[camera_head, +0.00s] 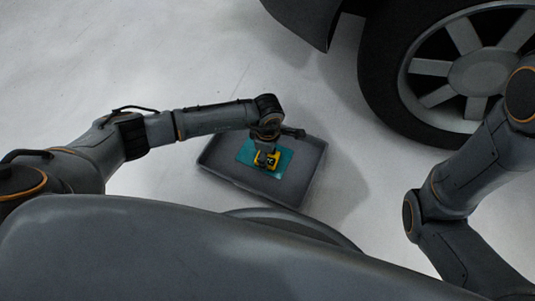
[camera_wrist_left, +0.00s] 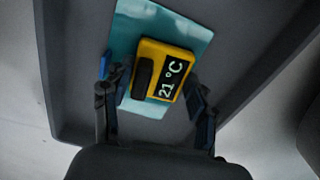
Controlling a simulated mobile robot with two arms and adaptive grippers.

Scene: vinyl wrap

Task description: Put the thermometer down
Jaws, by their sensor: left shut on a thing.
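The thermometer (camera_head: 273,161) is a small yellow device with a dark display. In the left wrist view the thermometer (camera_wrist_left: 166,76) reads 21 °C. My left gripper (camera_head: 266,153) points down over the grey tray (camera_head: 304,165) and is shut on the thermometer. In the left wrist view the fingers of my left gripper (camera_wrist_left: 153,82) stand on either side of it. A teal sheet (camera_wrist_left: 190,28) lies in the tray under the thermometer. I cannot tell whether the thermometer touches the sheet. My right gripper is out of view; only its arm shows at the right.
A car wheel (camera_head: 395,75) with a black tyre stands at the upper right, with dark bodywork (camera_head: 303,18) beside it. The pale floor (camera_head: 150,55) is clear to the left and behind the tray. The tray has raised walls.

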